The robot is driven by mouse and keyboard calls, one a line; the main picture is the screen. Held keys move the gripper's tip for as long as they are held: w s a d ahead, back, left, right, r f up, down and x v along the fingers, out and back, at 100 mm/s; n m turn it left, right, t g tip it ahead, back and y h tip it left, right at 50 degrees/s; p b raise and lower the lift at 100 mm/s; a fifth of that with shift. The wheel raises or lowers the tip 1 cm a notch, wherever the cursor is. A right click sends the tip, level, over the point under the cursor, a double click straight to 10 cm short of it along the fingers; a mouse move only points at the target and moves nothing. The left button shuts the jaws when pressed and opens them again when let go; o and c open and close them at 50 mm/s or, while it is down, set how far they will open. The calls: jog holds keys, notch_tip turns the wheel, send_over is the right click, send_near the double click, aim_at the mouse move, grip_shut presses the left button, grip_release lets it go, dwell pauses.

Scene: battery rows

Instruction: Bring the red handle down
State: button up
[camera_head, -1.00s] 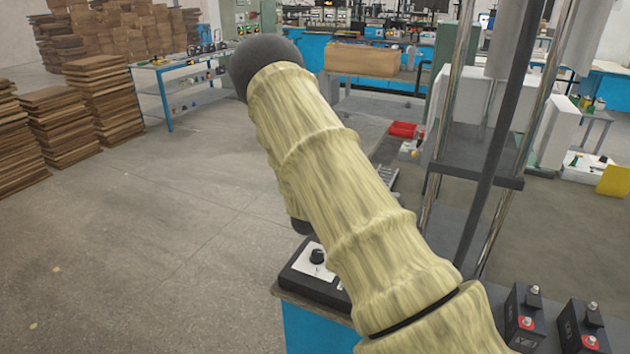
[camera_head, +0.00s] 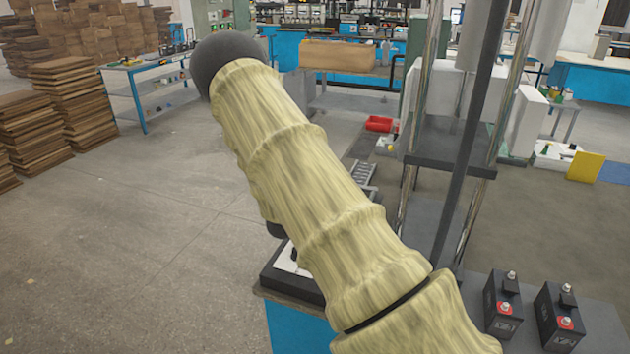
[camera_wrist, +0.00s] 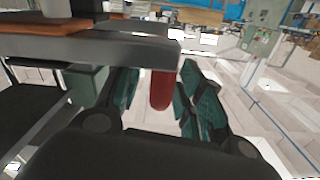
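The red handle (camera_wrist: 161,90) hangs upright below the end of a grey metal bar (camera_wrist: 120,48) in the wrist view. My gripper (camera_wrist: 158,72) has its teal fingers apart, one on each side of the red handle. The right finger is very close to the handle; I cannot tell whether it touches. A gap shows on the left side. In the head view my arm covers the handle and the gripper, so neither shows there.
A dark upright frame with metal posts (camera_head: 470,150) stands right of my arm. Two black batteries (camera_head: 503,305) (camera_head: 560,315) stand on the bench at the lower right. A black control box (camera_head: 290,280) is partly behind my arm. Open floor (camera_head: 150,230) lies to the left.

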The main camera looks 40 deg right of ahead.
jog(key=v, duration=1)
jog(key=shift+r, duration=0.15)
jog(key=shift+w+r, duration=0.1)
